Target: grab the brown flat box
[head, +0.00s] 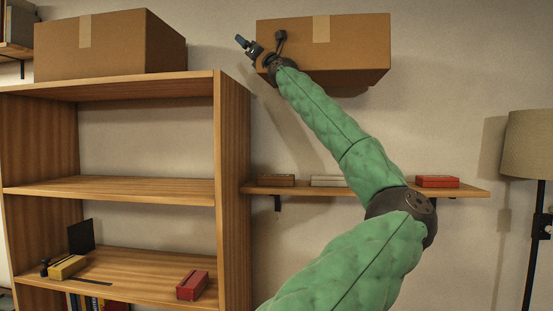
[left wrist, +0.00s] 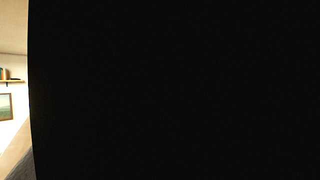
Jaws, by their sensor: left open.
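The brown flat box (head: 276,180) lies near the left end of the wall shelf in the head view, beside a pale flat box (head: 325,181). My left gripper (head: 246,48) is at the end of the green arm, high above the wall shelf and well away from the brown flat box. Its fingers are apart and point to the upper left, and nothing is seen between them. It shows in front of the left edge of a large cardboard box. The left wrist view is almost all black and does not show the brown flat box. My right gripper is not seen.
A bookcase (head: 232,180) on the left holds a yellow box (head: 67,267) and another red box (head: 193,285). Large cartons (head: 108,48) (head: 350,45) are up high. A lamp (head: 528,145) stands right.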

